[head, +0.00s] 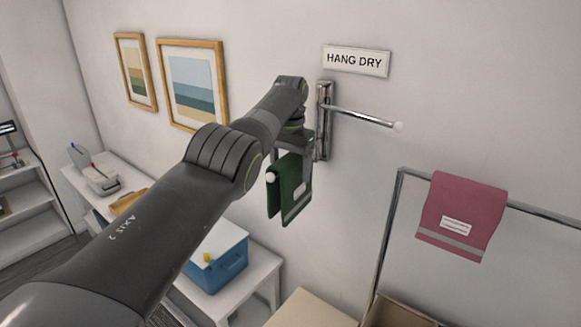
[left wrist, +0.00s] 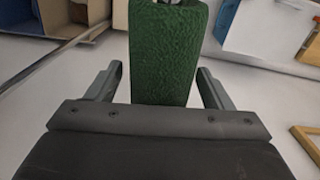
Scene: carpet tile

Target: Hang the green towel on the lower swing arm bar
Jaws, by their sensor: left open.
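The green towel (head: 291,188) hangs folded beside the wall bracket in the head view, with a white label and a pale stripe. It appears draped over the lower swing arm bar, whose white end knob (head: 271,178) shows at the towel's left edge; the rest of that bar is hidden. My left gripper (head: 298,143) is just above the towel, partly hidden by its own arm. In the left wrist view the open fingers (left wrist: 158,84) stand either side of the towel (left wrist: 165,50), with gaps on both sides. My right gripper is not in view.
The bare upper swing arm bar (head: 360,116) points right from the wall bracket (head: 324,125). A pink towel (head: 462,215) hangs on a metal rack (head: 388,235) at right. A blue box (head: 218,262) stands on a white table below. Framed pictures hang on the left wall.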

